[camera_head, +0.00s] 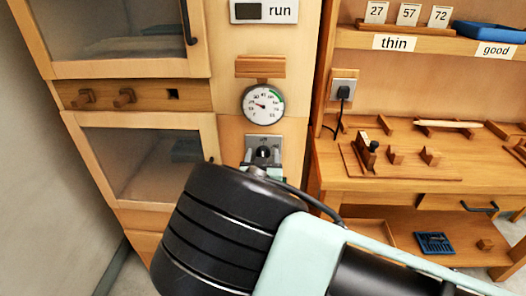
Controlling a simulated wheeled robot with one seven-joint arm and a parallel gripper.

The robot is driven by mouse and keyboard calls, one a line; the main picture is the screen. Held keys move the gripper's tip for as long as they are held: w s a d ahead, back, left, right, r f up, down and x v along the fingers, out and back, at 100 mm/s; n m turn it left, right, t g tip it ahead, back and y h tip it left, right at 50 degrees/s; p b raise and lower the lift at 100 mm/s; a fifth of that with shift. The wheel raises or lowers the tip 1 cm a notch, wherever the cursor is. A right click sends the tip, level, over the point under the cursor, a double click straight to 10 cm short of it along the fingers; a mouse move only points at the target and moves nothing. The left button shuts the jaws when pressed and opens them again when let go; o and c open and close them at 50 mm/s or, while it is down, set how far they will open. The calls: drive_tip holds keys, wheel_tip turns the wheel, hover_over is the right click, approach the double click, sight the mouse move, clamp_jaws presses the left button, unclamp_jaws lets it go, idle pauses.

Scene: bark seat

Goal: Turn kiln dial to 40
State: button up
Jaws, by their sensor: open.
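A round white gauge (263,105) with small numbers and a green arc at its upper right is on the wooden cabinet front. Its dark needle points to the left; the exact reading is too small to tell. Below it is a grey metal plate (252,143) with a dark round knob (264,152). Which of these is the kiln dial is not labelled. My gripper (263,165) is at the lower part of the plate, its fingers apart around or just in front of the knob. Contact cannot be told, and my arm hides the rest of the gripper.
A panel reading "run" (280,11) and a wooden block (260,67) are above the gauge. A workbench (400,180) with wooden pieces and a plugged-in cord (341,115) is at right.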

drive_tip(key=shift+w, duration=0.25)
drive_tip(key=c, duration=1)
drive_tip(key=shift+o, duration=0.2)
